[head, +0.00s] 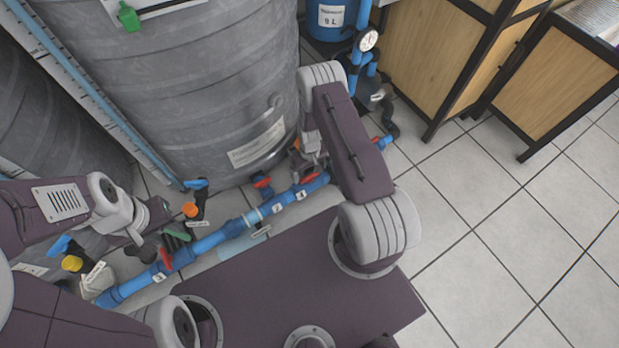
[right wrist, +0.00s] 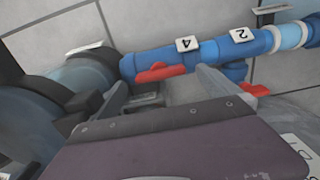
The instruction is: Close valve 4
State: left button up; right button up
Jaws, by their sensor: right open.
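Valve 4 is on the blue pipe, beside the white label 4 (right wrist: 188,43). Its red handle (right wrist: 163,72) lies roughly along the pipe in the right wrist view; it also shows small in the head view (head: 311,178). My right gripper (right wrist: 163,92) is open, its fingers on either side of the red handle, without a visible grip on it. Contact is unclear. In the head view the right gripper (head: 303,160) is partly hidden by its own arm. My left gripper (head: 142,243) is over the pipe's left part; its fingers are too unclear to read.
The blue pipe (head: 210,242) runs along the floor before a large grey tank (head: 215,90). Label 2 (right wrist: 240,35) and another red handle (right wrist: 255,91) are close to valve 4. A wooden cabinet (head: 430,60) stands behind. Tiled floor at the right is clear.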

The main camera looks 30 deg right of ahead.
aim_at(310, 175)
notch_tip(310, 175, down, 3)
jog(key=shift+f+b, duration=0.15)
jog(key=shift+b, duration=0.45)
pick_arm(q)
notch_tip(310, 175, down, 2)
jog(key=shift+f, duration=0.1)
pick_arm(e)
jog(key=c, duration=1.4)
jog(key=shift+o, duration=0.2)
